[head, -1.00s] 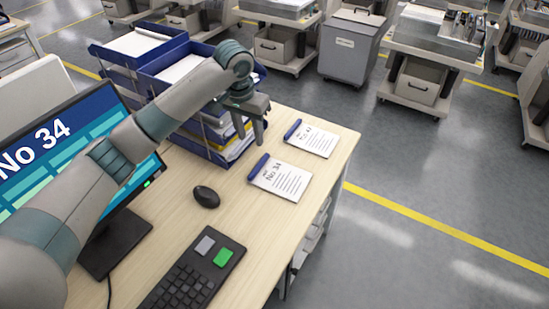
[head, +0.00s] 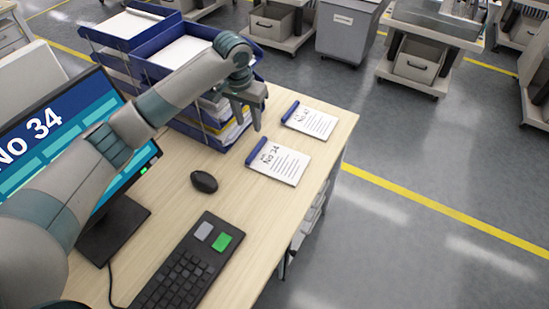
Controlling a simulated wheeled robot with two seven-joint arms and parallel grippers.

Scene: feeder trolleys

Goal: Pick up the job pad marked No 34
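The job pad marked No 34 (head: 281,164) lies flat on the desk near its right edge, a white sheet with a blue binding strip at its left end. A similar pad (head: 312,122) lies just beyond it; its number is too small to read surely. My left gripper (head: 248,122) points down above the desk, just behind the No 34 pad's blue strip and beside the tray stack. Its two fingers look apart with nothing between them, and it does not appear to touch the pad. My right gripper is not in view.
A monitor (head: 45,122) showing No 34, a keyboard (head: 178,277) and a mouse (head: 204,181) are on the desk (head: 245,215). Blue paper trays (head: 152,68) stand behind my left gripper. Trolleys (head: 425,60) stand beyond a yellow floor line (head: 440,212).

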